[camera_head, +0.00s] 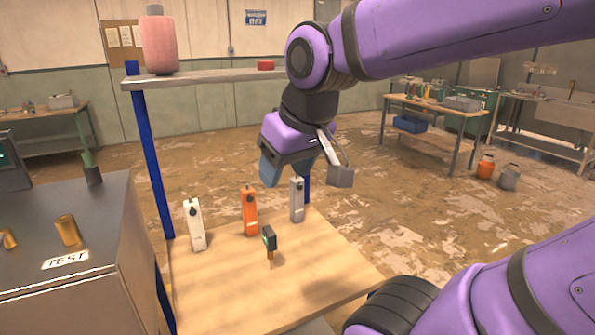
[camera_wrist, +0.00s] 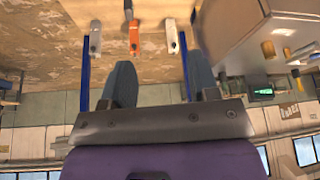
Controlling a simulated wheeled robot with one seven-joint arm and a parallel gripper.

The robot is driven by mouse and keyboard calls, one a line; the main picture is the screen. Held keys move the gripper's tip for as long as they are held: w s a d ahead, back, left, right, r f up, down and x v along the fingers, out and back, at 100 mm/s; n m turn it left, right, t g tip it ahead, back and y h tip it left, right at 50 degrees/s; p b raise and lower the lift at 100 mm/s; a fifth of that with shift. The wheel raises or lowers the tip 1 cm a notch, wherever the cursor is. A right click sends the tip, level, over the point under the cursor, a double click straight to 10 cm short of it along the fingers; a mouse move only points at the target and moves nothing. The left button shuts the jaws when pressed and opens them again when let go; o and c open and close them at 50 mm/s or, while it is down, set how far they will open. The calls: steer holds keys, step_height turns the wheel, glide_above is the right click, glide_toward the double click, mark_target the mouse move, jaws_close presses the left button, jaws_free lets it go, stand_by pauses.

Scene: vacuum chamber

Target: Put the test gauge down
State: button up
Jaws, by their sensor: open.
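The test gauge (camera_head: 269,240), as I take it, is a small dark device with a greenish face and a brass stem. It stands upright on the light wooden tabletop (camera_head: 330,268), in front of the orange device. In the wrist view a dark piece of it (camera_wrist: 128,8) shows at the top edge. My gripper (camera_head: 306,172) is open and empty, above and behind the gauge, apart from it. Its two blue-grey fingers also show spread apart in the wrist view (camera_wrist: 160,78).
A white device (camera_head: 195,225), an orange device (camera_head: 249,212) and another white device (camera_head: 297,200) stand along the tabletop's back. A shelf (camera_head: 210,79) on blue posts holds a pink cylinder (camera_head: 159,45). A metal cabinet (camera_head: 120,225) marked TEST is at left. The tabletop's front right is clear.

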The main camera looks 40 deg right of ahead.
steer(key=s, duration=0.3)
steer(key=shift+s+a+r, duration=0.2)
steer(key=shift+a+r, duration=0.05)
steer(key=shift+a, duration=0.05)
